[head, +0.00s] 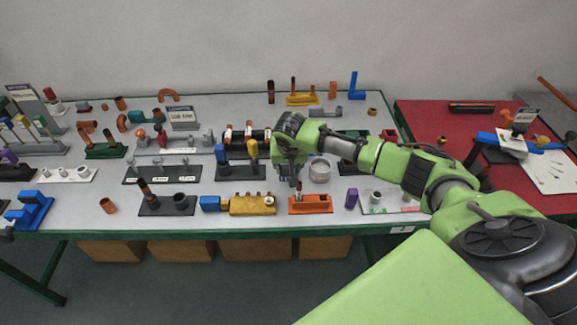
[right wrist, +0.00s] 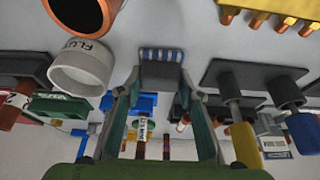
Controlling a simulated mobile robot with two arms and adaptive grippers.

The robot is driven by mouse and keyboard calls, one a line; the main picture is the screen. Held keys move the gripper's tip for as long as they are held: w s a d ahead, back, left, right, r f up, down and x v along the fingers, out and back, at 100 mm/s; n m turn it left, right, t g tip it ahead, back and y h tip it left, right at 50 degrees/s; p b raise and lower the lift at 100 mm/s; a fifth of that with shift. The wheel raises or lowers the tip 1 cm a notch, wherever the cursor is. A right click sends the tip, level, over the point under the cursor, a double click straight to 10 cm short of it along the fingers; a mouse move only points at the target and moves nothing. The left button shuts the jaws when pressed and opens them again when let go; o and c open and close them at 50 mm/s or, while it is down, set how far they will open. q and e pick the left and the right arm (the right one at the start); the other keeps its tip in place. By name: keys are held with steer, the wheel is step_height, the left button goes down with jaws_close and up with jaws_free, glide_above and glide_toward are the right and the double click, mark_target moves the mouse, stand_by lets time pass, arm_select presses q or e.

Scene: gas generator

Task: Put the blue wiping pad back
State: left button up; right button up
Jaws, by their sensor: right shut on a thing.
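In the right wrist view, a small block with a blue-and-white striped face (right wrist: 161,54) and grey sides sits between my right fingertips; I take it for the blue wiping pad. My right gripper (right wrist: 161,76) is shut on it. In the head view, my right gripper (head: 291,181) points down over the middle of the grey table (head: 225,222), behind the orange holder. The pad cannot be made out there, and its clearance from the table is unclear. My left gripper is not in view.
A white flux pot (head: 320,171) stands just right of the gripper, and also shows in the right wrist view (right wrist: 82,67). The orange holder (head: 310,205) and yellow manifold (head: 253,205) are in front. A red table (head: 440,120) adjoins on the right.

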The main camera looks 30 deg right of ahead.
steer(key=shift+f, duration=0.1)
steer(key=o, duration=1)
steer(key=v, duration=1.2)
steer(key=shift+w+b, duration=0.1)
steer(key=shift+b, duration=0.3)
